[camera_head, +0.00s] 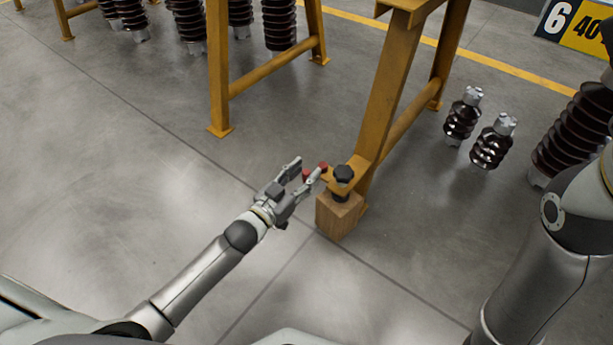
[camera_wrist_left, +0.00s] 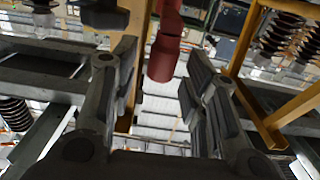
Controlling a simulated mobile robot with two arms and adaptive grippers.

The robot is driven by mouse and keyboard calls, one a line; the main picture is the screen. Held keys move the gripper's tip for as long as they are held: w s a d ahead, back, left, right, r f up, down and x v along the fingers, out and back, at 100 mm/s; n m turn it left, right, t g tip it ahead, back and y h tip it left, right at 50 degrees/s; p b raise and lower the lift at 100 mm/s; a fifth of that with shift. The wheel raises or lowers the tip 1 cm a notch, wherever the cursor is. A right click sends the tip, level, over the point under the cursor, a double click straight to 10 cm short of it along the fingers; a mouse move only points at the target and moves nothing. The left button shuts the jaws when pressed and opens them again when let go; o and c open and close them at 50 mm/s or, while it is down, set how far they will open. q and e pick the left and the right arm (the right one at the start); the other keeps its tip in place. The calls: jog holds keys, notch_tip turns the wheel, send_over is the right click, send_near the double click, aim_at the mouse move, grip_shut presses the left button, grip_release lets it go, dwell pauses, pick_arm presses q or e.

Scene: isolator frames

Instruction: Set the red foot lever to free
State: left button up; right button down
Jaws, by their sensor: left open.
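The fingers partly hide the lever in the head view. I cannot tell its set position. My right arm shows at the right edge, but its gripper is out of view.
A wooden block (camera_head: 338,217) stands under the yellow foot bracket, close to my left gripper. The yellow frame leg (camera_head: 386,105) rises just behind. Dark ribbed insulators (camera_head: 462,118) stand on the floor to the right. The grey floor on the left is clear.

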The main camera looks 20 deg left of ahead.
pick_arm(q)
jog(key=shift+w+d, duration=0.25)
jog(key=shift+w, duration=0.35)
jog(key=shift+c, duration=0.4)
grip_shut()
